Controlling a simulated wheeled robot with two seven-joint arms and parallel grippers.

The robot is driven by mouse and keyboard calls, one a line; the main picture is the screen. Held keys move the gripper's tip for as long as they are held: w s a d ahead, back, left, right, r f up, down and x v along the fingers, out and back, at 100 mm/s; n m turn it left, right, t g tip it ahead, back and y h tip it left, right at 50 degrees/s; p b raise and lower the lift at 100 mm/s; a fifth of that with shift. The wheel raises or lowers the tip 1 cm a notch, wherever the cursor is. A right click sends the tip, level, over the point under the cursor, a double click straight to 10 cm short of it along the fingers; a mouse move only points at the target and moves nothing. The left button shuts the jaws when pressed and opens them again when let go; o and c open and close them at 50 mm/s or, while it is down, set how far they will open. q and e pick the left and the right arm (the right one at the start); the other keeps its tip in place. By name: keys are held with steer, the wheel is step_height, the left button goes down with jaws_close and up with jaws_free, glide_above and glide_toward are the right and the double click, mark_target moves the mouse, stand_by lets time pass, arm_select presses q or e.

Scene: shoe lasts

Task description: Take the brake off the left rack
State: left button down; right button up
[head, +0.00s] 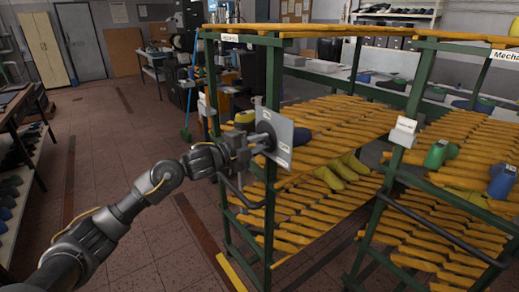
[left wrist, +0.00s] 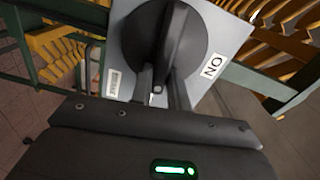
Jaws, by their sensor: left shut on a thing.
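The left rack (head: 273,150) is a green frame with slatted orange shelves. A grey brake plate (head: 279,136) is on its near post, with a round black knob that also shows in the left wrist view (left wrist: 163,40). The gripper partly hides the knob in the head view. My right gripper is in neither view.
A second green rack (head: 400,165) stands to the right, with a white box on its post and green and blue shoe lasts on it. Yellow lasts (head: 335,176) lie on the left rack's shelf. A shelf unit (head: 22,165) stands far left. Tiled floor lies open between.

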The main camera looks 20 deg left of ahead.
arm_select(q)
steer(key=shift+f+m+b, duration=0.15)
steer(key=shift+m+b, duration=0.5)
steer(key=shift+m, duration=0.05)
steer(key=c, duration=1.4)
jaws_free()
steer(key=shift+o, duration=0.3)
steer(key=shift+a, duration=0.1)
